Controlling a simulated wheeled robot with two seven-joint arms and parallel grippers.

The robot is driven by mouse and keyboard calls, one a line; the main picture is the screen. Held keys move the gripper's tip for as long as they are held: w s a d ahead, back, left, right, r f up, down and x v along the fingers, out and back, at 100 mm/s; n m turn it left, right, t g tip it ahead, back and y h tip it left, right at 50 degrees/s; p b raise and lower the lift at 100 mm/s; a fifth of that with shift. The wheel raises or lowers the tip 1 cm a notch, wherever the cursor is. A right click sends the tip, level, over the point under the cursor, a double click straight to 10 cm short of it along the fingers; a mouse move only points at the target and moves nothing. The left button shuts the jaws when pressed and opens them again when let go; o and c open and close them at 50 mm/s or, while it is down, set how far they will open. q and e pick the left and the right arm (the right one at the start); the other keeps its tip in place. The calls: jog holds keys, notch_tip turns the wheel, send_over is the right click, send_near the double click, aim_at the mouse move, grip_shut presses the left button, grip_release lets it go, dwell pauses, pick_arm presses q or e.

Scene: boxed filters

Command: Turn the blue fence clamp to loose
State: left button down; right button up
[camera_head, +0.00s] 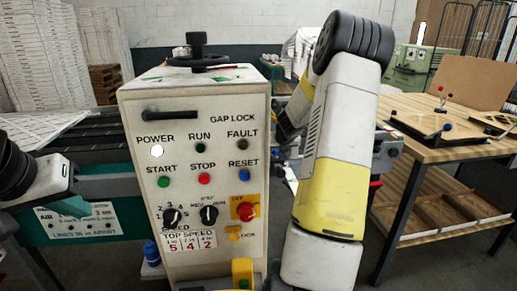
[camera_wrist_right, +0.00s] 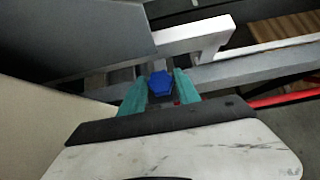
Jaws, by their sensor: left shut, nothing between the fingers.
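The blue fence clamp (camera_wrist_right: 160,85) is a small blue knob in the middle of the right wrist view. My right gripper (camera_wrist_right: 161,80) has its two teal fingers close on either side of the knob. I cannot tell whether they press on it. In the head view my right arm reaches past the right side of the control box, and its fingers and the clamp are hidden there. My left arm shows at the left edge of the head view; its fingers are not visible.
The white control box (camera_head: 200,120) with buttons and switches stands beside my right arm. A wooden workbench (camera_head: 440,140) stands at the right. In the wrist view a pale metal bracket (camera_wrist_right: 195,38) rises just beyond the clamp, and a red bar (camera_wrist_right: 285,98) lies to the right.

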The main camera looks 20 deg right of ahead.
grip_shut()
jog(key=shift+d+n, duration=0.1)
jog(key=shift+n, duration=0.2)
jog(key=shift+d+n+y, duration=0.1)
jog(key=shift+n+y, duration=0.3)
jog(key=shift+y, duration=0.2)
jog(key=n+y, duration=0.2)
jog(key=n, duration=0.1)
jog(key=shift+d+n+y, duration=0.1)
jog(key=shift+n+y, duration=0.2)
jog(key=shift+y, duration=0.1)
jog(key=n+y, duration=0.2)
jog(key=n, duration=0.1)
jog(key=shift+w+d+n+g, duration=0.1)
jog(key=shift+d+n+g, duration=0.05)
jog(key=shift+n+g, duration=0.2)
jog(key=n+g+y, duration=0.1)
jog(key=n, duration=0.1)
jog(key=n+g+y, duration=0.2)
jog(key=n, duration=0.1)
jog(key=shift+w+d+f+y, duration=0.1)
jog(key=shift+w+d+y, duration=0.1)
jog(key=shift+y, duration=0.1)
jog(key=shift+w+n+g+y, duration=0.1)
jog(key=shift+n+g+y, duration=0.5)
jog(key=shift+n+g, duration=1.1)
jog(key=shift+n, duration=0.55)
